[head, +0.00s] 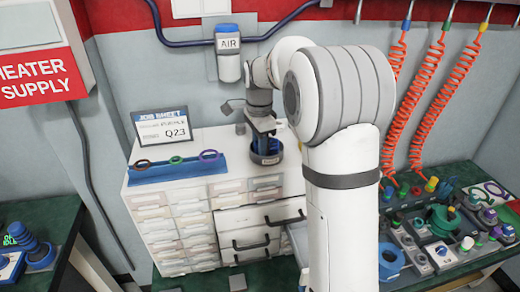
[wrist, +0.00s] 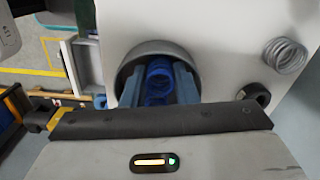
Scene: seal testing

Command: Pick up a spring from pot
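The grey round pot (head: 266,158) stands on top of the white drawer cabinet, and its rim shows in the wrist view (wrist: 128,66). A blue coil spring (wrist: 160,82) is at the pot's mouth in the wrist view. My gripper (wrist: 161,85) reaches down into the pot with one blue finger on each side of the spring. The fingers look close to the coil, but I cannot tell whether they press on it. In the head view my gripper (head: 266,141) points down at the pot. The fingertips and the spring's lower end are hidden.
A loose grey spring (wrist: 287,55) and a dark ring-shaped part (wrist: 254,95) lie on the cabinet top in the wrist view. A blue rack (head: 178,168) with coloured rings and a job sheet (head: 162,126) stand left of the pot. One drawer (head: 262,218) looks pulled out.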

